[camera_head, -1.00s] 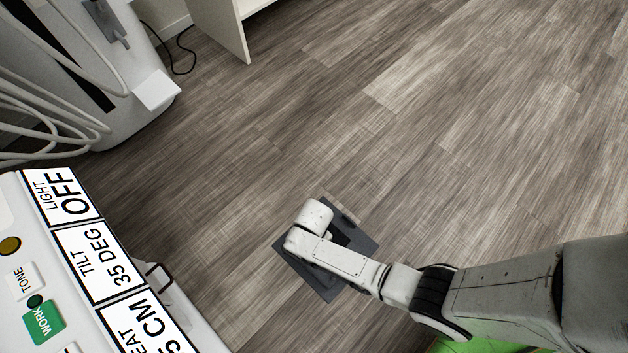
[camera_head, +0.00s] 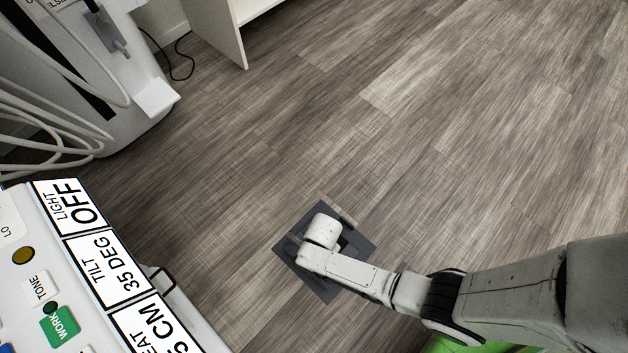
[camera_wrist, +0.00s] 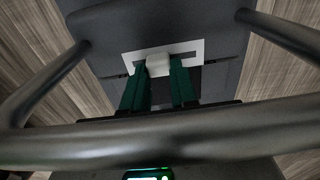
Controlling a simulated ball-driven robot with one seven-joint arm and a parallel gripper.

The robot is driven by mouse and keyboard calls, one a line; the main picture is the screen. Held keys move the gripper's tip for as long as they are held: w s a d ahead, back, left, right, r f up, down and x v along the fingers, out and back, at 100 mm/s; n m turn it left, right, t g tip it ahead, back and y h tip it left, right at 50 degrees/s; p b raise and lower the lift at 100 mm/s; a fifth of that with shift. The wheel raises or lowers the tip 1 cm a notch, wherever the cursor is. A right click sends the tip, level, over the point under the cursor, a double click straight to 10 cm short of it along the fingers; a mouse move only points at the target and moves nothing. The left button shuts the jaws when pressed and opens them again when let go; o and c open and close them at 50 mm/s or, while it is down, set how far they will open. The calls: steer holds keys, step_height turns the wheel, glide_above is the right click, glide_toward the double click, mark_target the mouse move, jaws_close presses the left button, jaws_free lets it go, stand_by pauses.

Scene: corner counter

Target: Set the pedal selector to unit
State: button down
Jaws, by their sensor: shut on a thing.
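The pedal unit is a dark grey plate on the floor in the head view (camera_head: 348,216), partly hidden under my arm. In the wrist view its dark body (camera_wrist: 215,30) fills the upper middle. A pale slot plate (camera_wrist: 197,47) on it holds a whitish selector knob (camera_wrist: 158,66). My gripper (camera_wrist: 160,78) has dark green fingers on either side of the knob and is shut on it. The knob sits left of the middle of the slot plate. Dark slot shows on both sides of it. Any markings on the plate are too small to read.
Dark tubular bars (camera_wrist: 285,37) cross the wrist view in front and at both sides of the pedal unit. A control panel (camera_head: 105,262) with LIGHT, TILT and seat readouts stands at lower left. A white unit with hoses (camera_head: 130,75) is at upper left. The floor to the right is clear.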

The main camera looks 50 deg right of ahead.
steer(key=shift+s+p, duration=0.35)
steer(key=shift+s, duration=1.05)
steer(key=c, duration=0.9)
jaws_free()
step_height(320, 180, up, 11)
steer(key=p, duration=0.6)
steer(key=shift+f+p, duration=0.1)
steer(key=shift+p, duration=0.25)
